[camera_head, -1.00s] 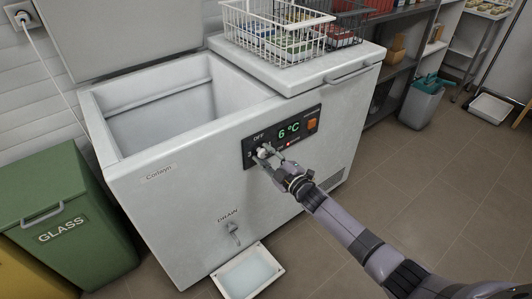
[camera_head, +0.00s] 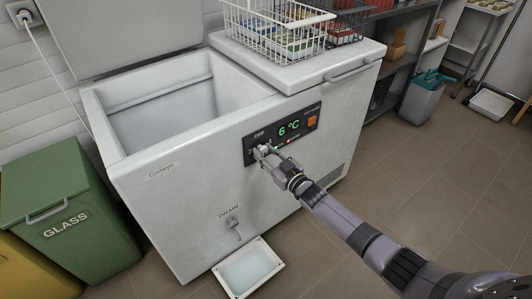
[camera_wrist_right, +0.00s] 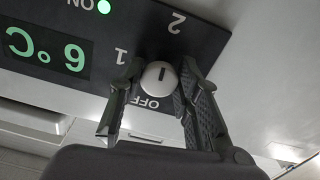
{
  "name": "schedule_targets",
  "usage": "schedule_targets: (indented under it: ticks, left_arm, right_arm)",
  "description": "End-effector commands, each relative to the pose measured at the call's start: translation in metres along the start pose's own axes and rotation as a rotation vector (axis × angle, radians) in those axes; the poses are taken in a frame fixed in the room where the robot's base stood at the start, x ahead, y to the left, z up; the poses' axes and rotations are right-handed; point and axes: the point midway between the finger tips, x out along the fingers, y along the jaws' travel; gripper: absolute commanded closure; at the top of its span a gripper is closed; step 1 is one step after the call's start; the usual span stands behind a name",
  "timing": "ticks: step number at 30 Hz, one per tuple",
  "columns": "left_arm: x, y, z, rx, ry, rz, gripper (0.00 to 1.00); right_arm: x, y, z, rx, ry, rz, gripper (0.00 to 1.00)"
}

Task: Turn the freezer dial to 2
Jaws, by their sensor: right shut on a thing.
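The white freezer dial (camera_wrist_right: 158,77) sits on the dark control panel (camera_wrist_right: 75,25), which shows upside down in the right wrist view. The marks OFF, 1 and 2 stand around the dial. Its short dark pointer line points to the top of the picture, seemingly between 1 and 2. My right gripper (camera_wrist_right: 155,95) is shut on the dial, one finger on each side. In the head view the right gripper (camera_head: 262,153) is at the left end of the panel (camera_head: 290,128) and hides most of the dial. My left gripper is out of view.
The panel display reads 6 °C, and a green light glows beside ON. The chest freezer's (camera_head: 180,220) left lid is raised; wire baskets (camera_head: 272,30) stand on its right lid. A drain tray (camera_head: 248,270) lies on the floor below. Green GLASS bin (camera_head: 65,205) stands left.

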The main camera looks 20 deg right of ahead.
Motion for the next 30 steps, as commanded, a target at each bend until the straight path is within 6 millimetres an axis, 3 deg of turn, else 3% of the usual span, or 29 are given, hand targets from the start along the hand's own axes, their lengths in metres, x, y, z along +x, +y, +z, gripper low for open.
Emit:
schedule_targets:
  ticks: [9, 23, 24, 30]
  left_arm:
    - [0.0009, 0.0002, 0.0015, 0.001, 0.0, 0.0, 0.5]
    - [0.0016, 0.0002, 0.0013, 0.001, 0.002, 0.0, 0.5]
    - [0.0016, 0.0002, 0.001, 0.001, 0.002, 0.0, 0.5]
    - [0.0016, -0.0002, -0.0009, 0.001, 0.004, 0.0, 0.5]
  right_arm:
    - [-0.0007, 0.0, 0.0018, 0.1, -0.004, 0.001, 0.97]
    - [-0.0008, -0.0004, 0.0023, 0.113, -0.005, 0.001, 0.97]
    - [-0.0008, -0.0004, 0.0023, 0.113, -0.005, 0.001, 0.69]
    - [-0.0006, -0.0004, 0.0015, 0.113, -0.003, 0.0, 0.55]
